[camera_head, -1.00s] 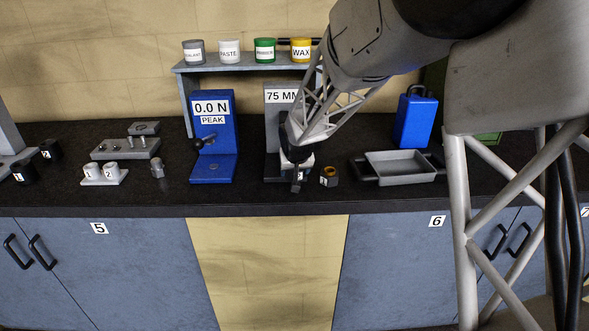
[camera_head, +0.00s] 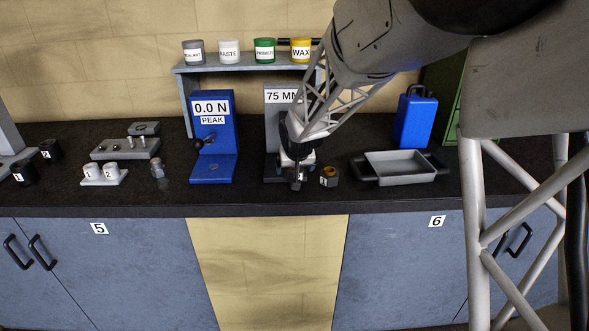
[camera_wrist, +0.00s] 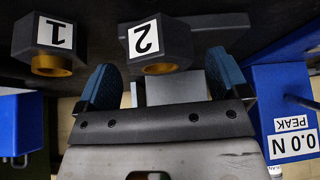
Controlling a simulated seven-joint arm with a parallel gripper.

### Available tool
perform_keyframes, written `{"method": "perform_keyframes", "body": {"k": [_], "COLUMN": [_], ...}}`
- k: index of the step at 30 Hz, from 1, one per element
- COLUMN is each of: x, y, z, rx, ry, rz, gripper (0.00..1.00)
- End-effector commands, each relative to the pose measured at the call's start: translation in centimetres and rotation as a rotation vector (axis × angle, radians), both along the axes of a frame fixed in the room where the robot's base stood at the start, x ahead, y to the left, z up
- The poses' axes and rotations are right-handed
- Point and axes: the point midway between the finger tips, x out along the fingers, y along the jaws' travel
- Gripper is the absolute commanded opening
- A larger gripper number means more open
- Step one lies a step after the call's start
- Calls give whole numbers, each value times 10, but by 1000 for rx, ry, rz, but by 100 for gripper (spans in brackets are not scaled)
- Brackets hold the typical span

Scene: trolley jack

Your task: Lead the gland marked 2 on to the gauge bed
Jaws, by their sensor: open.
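The gland marked 2 (camera_wrist: 158,42) is a dark block with a white label and a brass-coloured ring. In the wrist view it lies just beyond my fingertips, in line with the gap between them. My gripper (camera_wrist: 163,80) is open, with blue-padded fingers apart and nothing between them. In the head view my gripper (camera_head: 297,165) is low at the front of the grey 75 MM gauge (camera_head: 278,98) and largely hides the gland there. The gauge bed (camera_head: 271,172) shows partly beside my gripper. I cannot tell whether the gland rests on it or at its front edge.
The gland marked 1 (camera_wrist: 50,45) stands close beside; it also shows in the head view (camera_head: 329,176). The blue 0.0 N peak gauge (camera_head: 212,130) is left of the grey gauge. A grey tray (camera_head: 403,167) is to the right. The counter's front edge is close.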

Motion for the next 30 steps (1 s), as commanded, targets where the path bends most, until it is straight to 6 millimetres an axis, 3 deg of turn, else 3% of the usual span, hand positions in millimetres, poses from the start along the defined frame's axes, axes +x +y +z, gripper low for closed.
{"method": "perform_keyframes", "body": {"k": [21,30], "x": [-44,-51], "y": [-6,-7], "z": [77,89], "rx": [1,0], "ry": [-1,1], "rz": [-1,0], "gripper": [93,93]}}
